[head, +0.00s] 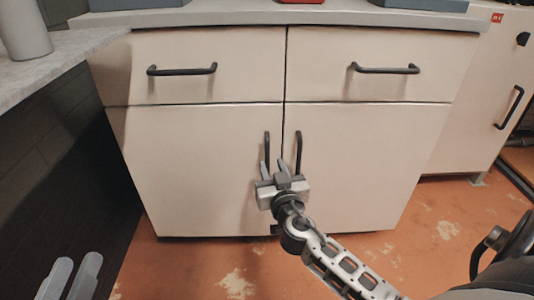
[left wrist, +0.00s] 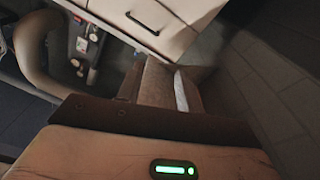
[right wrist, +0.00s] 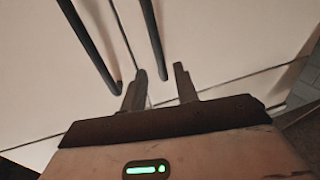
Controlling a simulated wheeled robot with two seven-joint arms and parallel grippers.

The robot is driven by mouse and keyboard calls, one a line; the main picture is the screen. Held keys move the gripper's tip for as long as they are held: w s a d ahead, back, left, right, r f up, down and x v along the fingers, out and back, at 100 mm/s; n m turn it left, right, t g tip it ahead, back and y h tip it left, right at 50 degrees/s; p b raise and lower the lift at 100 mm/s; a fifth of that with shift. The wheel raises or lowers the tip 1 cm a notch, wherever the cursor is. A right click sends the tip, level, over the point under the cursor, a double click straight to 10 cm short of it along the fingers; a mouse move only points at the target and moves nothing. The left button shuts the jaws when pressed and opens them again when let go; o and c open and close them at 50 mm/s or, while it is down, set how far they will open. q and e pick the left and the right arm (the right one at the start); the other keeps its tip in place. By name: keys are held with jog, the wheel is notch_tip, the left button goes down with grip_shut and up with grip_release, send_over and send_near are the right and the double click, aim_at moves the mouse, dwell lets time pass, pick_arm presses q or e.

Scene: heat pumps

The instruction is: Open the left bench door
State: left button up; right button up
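The bench's left door (head: 190,165) and right door (head: 360,160) are pale panels below two drawers, both shut. The left door's dark vertical handle (head: 267,148) stands just left of the seam. My right gripper (head: 272,170) is open at the lower part of this handle. The right wrist view shows the same handle (right wrist: 154,40) in line with the gap between the fingers (right wrist: 160,85); I cannot tell whether they touch it.
The right door's handle (head: 298,150) is close beside my right gripper. Drawer handles (head: 182,70) and (head: 385,69) are above. A grey counter (head: 50,55) and dark tiled wall are at the left. The orange floor before the bench is clear.

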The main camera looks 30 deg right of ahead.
aim_at(268, 156)
jog(key=x, duration=0.5)
jog(key=shift+w+d, duration=0.1)
jog(key=shift+w, duration=0.2)
jog(key=shift+w+d, duration=0.1)
jog(key=shift+w, duration=0.25)
pick_arm(q)
jog(key=shift+w+a+r+m+t, duration=0.1)
jog(key=shift+w+r+m+t, duration=0.25)
jog(key=shift+r, duration=0.25)
jog(key=shift+s, duration=0.1)
pick_arm(e)
jog(key=shift+c, duration=0.3)
